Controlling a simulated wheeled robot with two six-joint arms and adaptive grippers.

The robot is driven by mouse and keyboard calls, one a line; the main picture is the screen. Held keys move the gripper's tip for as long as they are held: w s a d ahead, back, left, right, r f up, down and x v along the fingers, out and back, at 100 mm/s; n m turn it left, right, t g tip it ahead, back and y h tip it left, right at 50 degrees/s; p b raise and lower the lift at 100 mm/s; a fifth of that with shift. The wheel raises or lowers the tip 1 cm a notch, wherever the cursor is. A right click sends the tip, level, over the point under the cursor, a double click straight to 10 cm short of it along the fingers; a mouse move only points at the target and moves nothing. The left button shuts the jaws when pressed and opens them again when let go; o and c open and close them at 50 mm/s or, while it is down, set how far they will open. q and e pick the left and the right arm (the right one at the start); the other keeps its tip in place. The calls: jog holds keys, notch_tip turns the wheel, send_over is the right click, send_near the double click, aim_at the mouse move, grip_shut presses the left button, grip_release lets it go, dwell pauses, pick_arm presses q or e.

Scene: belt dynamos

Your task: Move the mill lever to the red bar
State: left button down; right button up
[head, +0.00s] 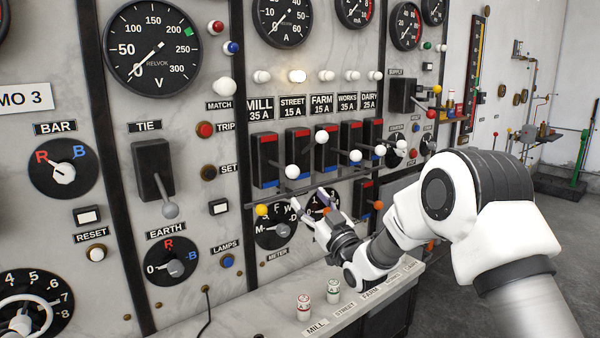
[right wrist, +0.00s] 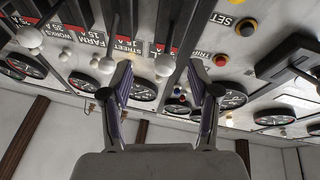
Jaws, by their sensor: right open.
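The mill lever (head: 292,171) has a white ball knob, standing out from the black switch box under the MILL 35 A label. The knob is near mid-height of its box. The box has a red mark (head: 267,138) at the top and a blue one at the bottom. My right gripper (head: 310,194) is open, just below and right of the mill knob. In the right wrist view, upside down, a white knob (right wrist: 165,65), apparently the mill lever's, shows between the open fingers (right wrist: 163,82), with no visible contact. My left gripper is not in view.
The street lever (head: 322,137) stands higher, close to the right; the farm lever (head: 356,155) follows. A horizontal rod with a yellow knob (head: 261,210) runs below the boxes.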

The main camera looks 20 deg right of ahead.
aim_at(296, 176)
jog(key=r, duration=0.1)
jog(key=a+r, duration=0.1)
jog(key=a+r+p, duration=0.1)
jog(key=r, duration=0.1)
jog(key=shift+w+r, duration=0.1)
jog(key=shift+w, duration=0.15)
jog(key=w+p, duration=0.1)
jog(key=w, duration=0.1)
jog(key=w+r+p, duration=0.1)
jog(key=w, duration=0.2)
jog(key=shift+w+r, duration=0.1)
jog(key=shift+w, duration=0.25)
jog(key=shift+w+a, duration=0.1)
jog(key=shift+s+a+r, duration=0.15)
jog(key=shift+s+a, duration=0.05)
jog(key=shift+a, duration=0.05)
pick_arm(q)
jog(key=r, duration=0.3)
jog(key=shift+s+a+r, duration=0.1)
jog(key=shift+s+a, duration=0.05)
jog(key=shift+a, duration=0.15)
pick_arm(e)
jog(key=shift+d, duration=0.1)
grip_shut()
